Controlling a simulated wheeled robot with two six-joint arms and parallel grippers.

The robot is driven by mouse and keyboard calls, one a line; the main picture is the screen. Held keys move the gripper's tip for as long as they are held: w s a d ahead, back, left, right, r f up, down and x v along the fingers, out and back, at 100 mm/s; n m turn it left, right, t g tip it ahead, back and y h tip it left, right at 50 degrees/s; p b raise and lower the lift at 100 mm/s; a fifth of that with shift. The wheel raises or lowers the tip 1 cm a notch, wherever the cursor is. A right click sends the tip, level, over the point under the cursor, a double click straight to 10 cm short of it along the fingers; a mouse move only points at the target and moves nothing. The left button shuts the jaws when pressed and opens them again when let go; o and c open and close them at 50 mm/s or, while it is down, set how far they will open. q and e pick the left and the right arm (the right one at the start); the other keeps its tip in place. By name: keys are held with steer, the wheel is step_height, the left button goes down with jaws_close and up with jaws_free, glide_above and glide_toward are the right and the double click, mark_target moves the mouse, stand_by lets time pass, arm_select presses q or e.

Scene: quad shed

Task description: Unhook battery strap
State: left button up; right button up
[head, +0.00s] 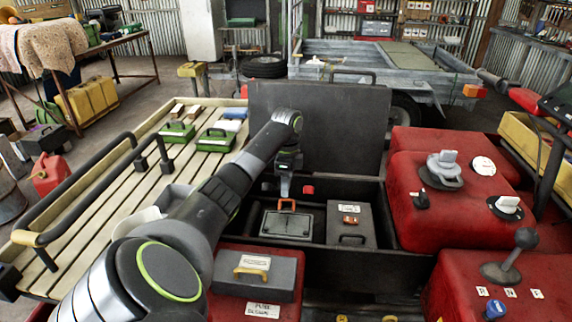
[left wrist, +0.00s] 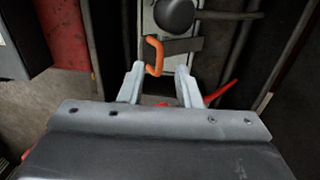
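An orange hook (head: 287,204) stands at the back edge of a grey battery-like box (head: 287,226) inside an open black compartment. In the left wrist view the orange hook (left wrist: 154,56) hangs in front of a dark strap-like band (left wrist: 182,46) and a pale plate. My left gripper (head: 285,188) points down at the hook from above. In its wrist view the two pale fingers (left wrist: 160,72) are apart, with the lower end of the hook between or just beyond their tips; I cannot tell the exact depth. Contact is not clear. My right gripper is not in view.
A dark box (head: 350,228) with an orange tab sits right of the battery. A raised black lid (head: 320,120) stands behind the compartment. Red bodywork (head: 440,195) rises at right, and a slatted rack (head: 110,205) lies at left.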

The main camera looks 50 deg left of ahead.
arm_select(q)
steer(key=shift+s+d+f, duration=0.1)
steer(key=shift+f, duration=1.4)
steer(key=shift+c, duration=0.2)
jaws_close()
